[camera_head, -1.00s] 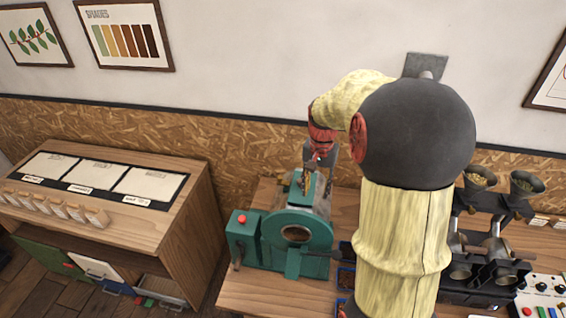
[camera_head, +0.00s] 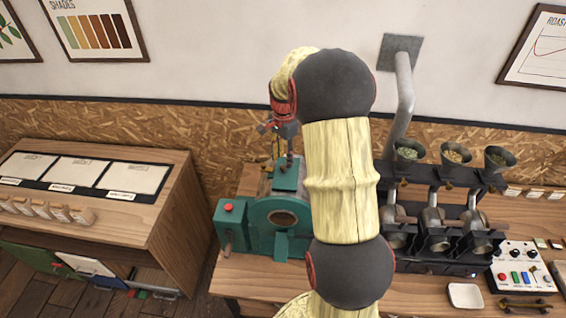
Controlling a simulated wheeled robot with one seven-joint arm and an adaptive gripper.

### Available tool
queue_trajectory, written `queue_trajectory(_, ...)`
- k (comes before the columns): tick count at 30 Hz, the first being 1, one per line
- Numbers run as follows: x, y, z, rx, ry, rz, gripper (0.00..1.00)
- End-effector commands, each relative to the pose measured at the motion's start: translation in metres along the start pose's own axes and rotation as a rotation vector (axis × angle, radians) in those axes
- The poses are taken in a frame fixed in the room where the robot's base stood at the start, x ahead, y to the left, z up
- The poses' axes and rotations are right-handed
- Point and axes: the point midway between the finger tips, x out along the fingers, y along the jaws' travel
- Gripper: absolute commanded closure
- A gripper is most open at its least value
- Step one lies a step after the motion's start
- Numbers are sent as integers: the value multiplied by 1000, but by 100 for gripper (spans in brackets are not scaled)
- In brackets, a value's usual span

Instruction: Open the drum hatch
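The teal roaster drum machine (camera_head: 259,220) stands on the wooden bench, with a round, brass-ringed opening (camera_head: 283,218) on its front face. My gripper (camera_head: 278,150) is above the back of the machine, near its top plate (camera_head: 288,174). The gripper is small and dark here, and my arm partly covers it. I cannot tell whether its fingers are open or touching anything. The hatch cannot be clearly picked out.
A red button (camera_head: 228,207) sits on the teal box left of the drum. Right of my arm are several small roasters with funnels (camera_head: 453,153), a control panel (camera_head: 520,268) and a white dish (camera_head: 465,296). A wooden cabinet (camera_head: 160,215) stands left, across a gap.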

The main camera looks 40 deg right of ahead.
Motion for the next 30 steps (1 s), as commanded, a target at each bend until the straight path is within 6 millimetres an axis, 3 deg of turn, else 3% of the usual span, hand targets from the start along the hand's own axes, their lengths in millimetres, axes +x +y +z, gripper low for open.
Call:
queue_trajectory(7,28,0,0,-1,0,0,63)
queue_trajectory(18,34,0,0,-2,0,-1,63)
queue_trajectory(30,33,0,0,-2,0,-1,86)
